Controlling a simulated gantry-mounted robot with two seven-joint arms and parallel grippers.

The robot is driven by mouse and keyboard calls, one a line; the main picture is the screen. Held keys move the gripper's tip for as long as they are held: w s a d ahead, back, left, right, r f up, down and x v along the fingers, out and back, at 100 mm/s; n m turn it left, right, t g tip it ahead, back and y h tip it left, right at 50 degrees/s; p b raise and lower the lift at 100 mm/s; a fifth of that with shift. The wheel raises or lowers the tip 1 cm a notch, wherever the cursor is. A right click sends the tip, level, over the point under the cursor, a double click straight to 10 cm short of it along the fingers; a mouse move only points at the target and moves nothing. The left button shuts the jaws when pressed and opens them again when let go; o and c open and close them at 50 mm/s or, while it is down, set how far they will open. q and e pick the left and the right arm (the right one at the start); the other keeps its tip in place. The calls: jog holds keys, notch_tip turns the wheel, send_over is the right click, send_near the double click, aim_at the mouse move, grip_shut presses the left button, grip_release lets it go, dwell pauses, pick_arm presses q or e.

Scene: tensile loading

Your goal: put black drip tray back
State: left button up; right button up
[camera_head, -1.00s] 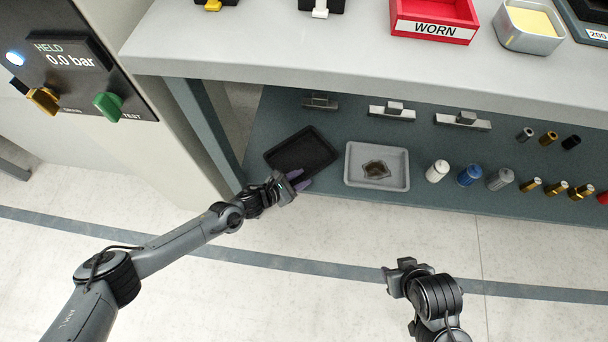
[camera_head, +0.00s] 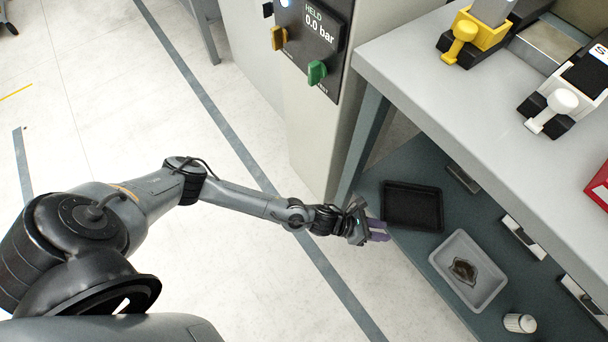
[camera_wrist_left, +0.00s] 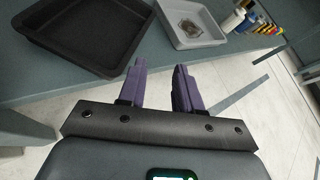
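The black drip tray (camera_head: 412,206) lies flat and empty on the lower shelf of the bench, near the shelf's left end. It also shows at the upper left of the left wrist view (camera_wrist_left: 82,40). My left gripper (camera_head: 378,230) is just outside the shelf's front edge, beside the tray's near corner and apart from it. In the left wrist view its two purple fingers (camera_wrist_left: 160,88) stand apart with nothing between them. My right gripper is out of view.
A grey tray (camera_head: 447,262) with a dark stain sits beside the black tray. A white cylinder (camera_head: 519,323) stands beyond it. The bench top (camera_head: 420,75) overhangs the shelf, and a bench leg (camera_head: 362,140) stands left of the black tray. A valve panel (camera_head: 318,45) is at the back.

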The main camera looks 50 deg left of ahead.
pick_arm(q)
jog(key=s+d+r+n+y, duration=0.1)
jog(key=s+r+n+y, duration=0.45)
jog(key=n, duration=1.45)
jog(key=s+a+r+n+g+y, duration=0.2)
jog(key=s+a+n+g, duration=0.1)
jog(key=s+a+n, duration=0.4)
jog(key=s+a+r+n+g+y, duration=0.2)
jog(key=s+a+r+n, duration=0.1)
jog(key=s+a+n, duration=0.5)
jog(key=a+n, duration=0.3)
jog(key=n, duration=0.1)
jog(key=shift+s+a+r+n+g, duration=0.15)
jog(key=shift+s+a+n+g, duration=0.15)
jog(key=shift+a+g, duration=0.1)
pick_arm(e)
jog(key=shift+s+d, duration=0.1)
pick_arm(q)
jog(key=shift+r, duration=0.1)
notch_tip(320, 180, up, 65)
jog(key=p, duration=6.5)
jog(key=shift+r+p, duration=0.15)
jog(key=shift+p, duration=0.15)
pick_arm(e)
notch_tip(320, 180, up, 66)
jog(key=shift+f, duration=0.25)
pick_arm(q)
jog(key=shift+d, duration=0.1)
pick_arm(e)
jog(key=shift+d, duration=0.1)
